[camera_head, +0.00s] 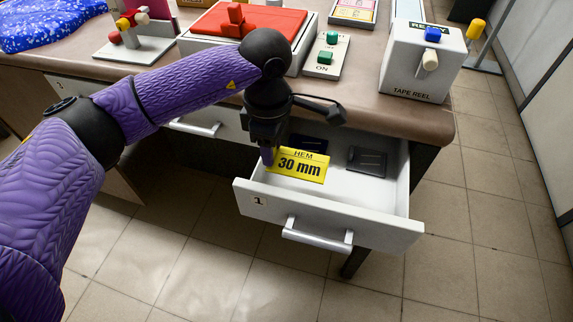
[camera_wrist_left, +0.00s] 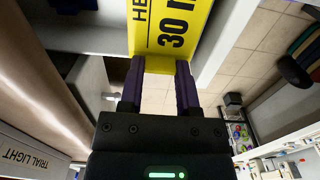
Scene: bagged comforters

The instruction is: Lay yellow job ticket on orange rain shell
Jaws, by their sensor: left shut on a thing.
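The yellow job ticket (camera_head: 310,172), printed "HEM 30 mm", is at the open drawer (camera_head: 330,215). My left gripper (camera_head: 267,154) is shut on its left edge. In the left wrist view the ticket (camera_wrist_left: 172,25) reaches out past the fingertips of my left gripper (camera_wrist_left: 160,66). I cannot tell whether the ticket touches the drawer floor. I cannot make out an orange rain shell for sure; a flat orange-red piece (camera_head: 292,22) lies on a white base on the table, with a red block on it. My right gripper is out of view.
Dark flat items, one of them a dark card (camera_head: 367,161), lie in the drawer. A tape reel box (camera_head: 422,62) stands at the table's right end. A green-button panel (camera_head: 327,53) and a blue bag (camera_head: 45,22) are on the table.

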